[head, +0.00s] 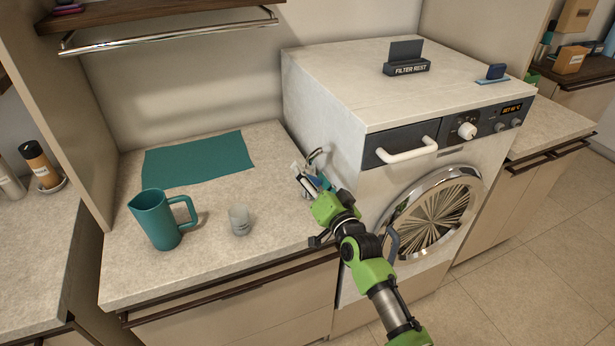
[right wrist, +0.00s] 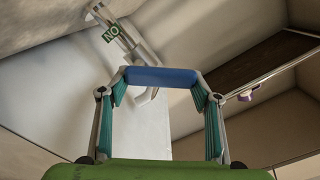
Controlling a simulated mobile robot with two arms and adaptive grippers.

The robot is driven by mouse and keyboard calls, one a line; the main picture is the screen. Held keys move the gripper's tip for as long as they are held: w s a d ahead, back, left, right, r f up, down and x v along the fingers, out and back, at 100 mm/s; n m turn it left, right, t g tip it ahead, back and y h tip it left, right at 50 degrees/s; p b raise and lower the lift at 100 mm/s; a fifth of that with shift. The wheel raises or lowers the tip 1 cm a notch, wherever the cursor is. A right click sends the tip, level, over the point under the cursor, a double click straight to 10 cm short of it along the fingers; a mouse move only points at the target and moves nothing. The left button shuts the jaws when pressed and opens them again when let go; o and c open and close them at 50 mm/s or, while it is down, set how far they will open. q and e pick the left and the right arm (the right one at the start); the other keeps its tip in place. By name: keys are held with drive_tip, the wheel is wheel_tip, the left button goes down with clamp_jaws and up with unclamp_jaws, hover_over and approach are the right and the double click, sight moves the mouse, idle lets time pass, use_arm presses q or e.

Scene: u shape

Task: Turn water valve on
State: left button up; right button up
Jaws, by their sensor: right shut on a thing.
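The water valve's blue handle (right wrist: 160,77) spans between my right gripper's fingertips in the right wrist view. A grey metal pipe (right wrist: 132,42) with a green label (right wrist: 111,33), which reads "NO" as pictured, is behind it. In the head view my right gripper (head: 313,183) is at the valve's metal pipe (head: 319,154), on the counter beside the white washing machine's left side. It is shut on the blue handle. The fingers hide much of the valve in the head view, so its exact turn is hard to tell. My left gripper is not in view.
A teal pitcher (head: 155,222) and a small translucent cup (head: 239,220) stand on the counter (head: 200,262), left of my right gripper. A teal mat (head: 198,159) lies behind them. The white washing machine (head: 340,90) rises close on the right. A shelf rail (head: 170,32) hangs above.

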drive_tip(key=m, duration=0.2)
drive_tip(key=d+m, duration=0.1)
drive_tip(key=m, duration=0.2)
drive_tip(key=shift+w+d+r+m, duration=0.1)
drive_tip(key=shift+w+d+m, duration=0.1)
drive_tip(key=shift+m, duration=0.1)
drive_tip(key=shift+w+d+m, duration=0.1)
drive_tip(key=shift+d+m, duration=0.2)
drive_tip(key=shift+m, duration=0.8)
drive_tip(key=shift+w+d+m, duration=0.1)
drive_tip(key=shift+d+m, duration=0.15)
drive_tip(key=shift+m, duration=0.85)
drive_tip(key=o, duration=1.6)
drive_tip(key=shift+o, duration=0.2)
drive_tip(key=shift+d, duration=0.1)
drive_tip(key=v, duration=1.2)
